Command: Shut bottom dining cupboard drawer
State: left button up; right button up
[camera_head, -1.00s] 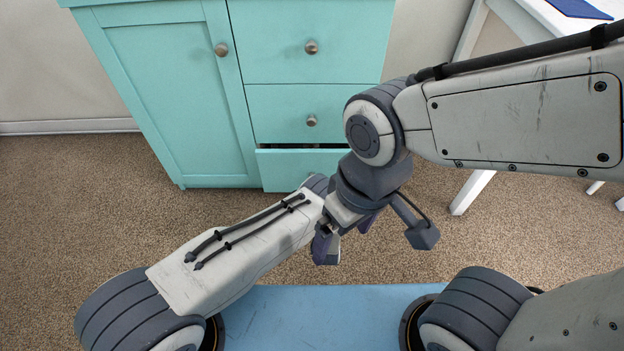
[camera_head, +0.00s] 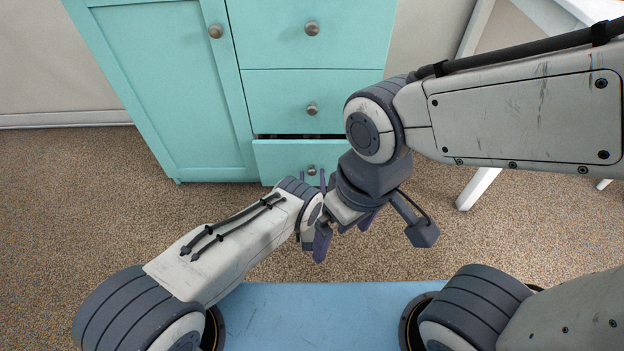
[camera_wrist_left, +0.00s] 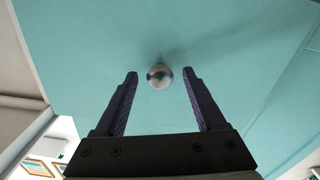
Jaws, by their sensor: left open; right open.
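The turquoise dining cupboard (camera_head: 178,95) stands ahead. Its bottom drawer (camera_head: 280,163) sticks out a little, with a dark gap (camera_head: 300,136) along its top edge. The drawer's round metal knob (camera_head: 311,170) also shows in the left wrist view (camera_wrist_left: 160,77), between and beyond the fingertips. My left gripper (camera_head: 313,178) is open and empty, its fingers pointing at the drawer front around the knob's line. Contact cannot be told. My right gripper (camera_head: 345,232) is lower, near my base, pointing down, partly hidden by its own wrist.
The middle drawer (camera_head: 275,100) and upper drawer (camera_head: 270,45) look closed, as does the cupboard door (camera_head: 165,95). A white table (camera_head: 550,15) with slanted legs stands at the right. Brown carpet (camera_head: 90,210) is clear at the left.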

pick_arm(q)
jog(key=shift+w, duration=0.3)
grip_shut()
dwell(1.3)
